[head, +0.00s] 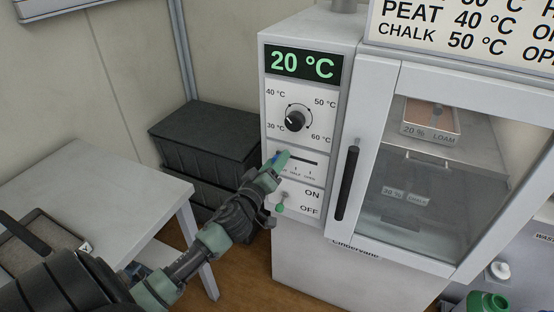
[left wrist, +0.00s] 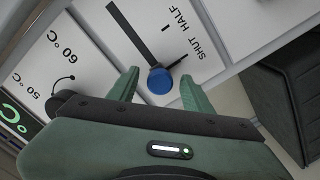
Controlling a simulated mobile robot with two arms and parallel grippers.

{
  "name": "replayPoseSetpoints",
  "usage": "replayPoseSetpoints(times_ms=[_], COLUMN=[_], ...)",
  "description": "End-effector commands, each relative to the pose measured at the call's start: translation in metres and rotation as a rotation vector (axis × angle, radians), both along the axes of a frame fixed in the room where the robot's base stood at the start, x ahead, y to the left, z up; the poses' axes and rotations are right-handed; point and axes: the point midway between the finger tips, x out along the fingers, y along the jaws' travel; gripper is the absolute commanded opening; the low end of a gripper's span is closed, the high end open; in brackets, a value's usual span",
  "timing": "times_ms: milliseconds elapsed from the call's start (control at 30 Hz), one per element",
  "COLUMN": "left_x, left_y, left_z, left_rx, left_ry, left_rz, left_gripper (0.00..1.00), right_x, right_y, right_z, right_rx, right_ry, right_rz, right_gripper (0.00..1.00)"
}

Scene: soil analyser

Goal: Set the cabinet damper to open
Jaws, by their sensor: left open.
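The damper on the white cabinet (head: 310,100) is a slider with a dark slot (head: 303,162) and a blue knob (left wrist: 160,80). In the left wrist view the knob stands at the slot's end by the SHUT label, its pointer towards SHUT. In the head view the left gripper (head: 275,168) is at the slot's left end, largely hiding the knob. My right gripper is not in view.
Above the damper are a temperature dial (head: 295,121) and a display (head: 302,64) reading 20 °C. Below is an ON/OFF switch (head: 280,208), close to my left gripper. A black door handle (head: 347,182) stands to the right. A dark crate (head: 205,140) and white table (head: 95,180) are left.

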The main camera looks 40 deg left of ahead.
Motion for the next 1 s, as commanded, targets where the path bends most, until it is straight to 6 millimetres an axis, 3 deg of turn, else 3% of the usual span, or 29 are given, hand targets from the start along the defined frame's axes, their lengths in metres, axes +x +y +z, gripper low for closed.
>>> replayPoseSetpoints(times_ms=[367,567,1000], left_x=[0.0098,0.0096,0.0094], left_y=[0.0021,0.002,0.0019], left_z=[-0.0004,-0.0004,-0.0008], left_rx=[0.0,0.0,0.0], left_ry=[0.001,0.001,0.001], left_rz=[0.001,0.0,0.0], left_gripper=[0.5,0.0,0.0], right_x=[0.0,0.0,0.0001], right_y=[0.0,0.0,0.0], right_z=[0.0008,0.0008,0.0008], right_rx=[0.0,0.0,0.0], right_ry=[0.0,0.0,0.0], right_rz=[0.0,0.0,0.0], right_gripper=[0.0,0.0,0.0])
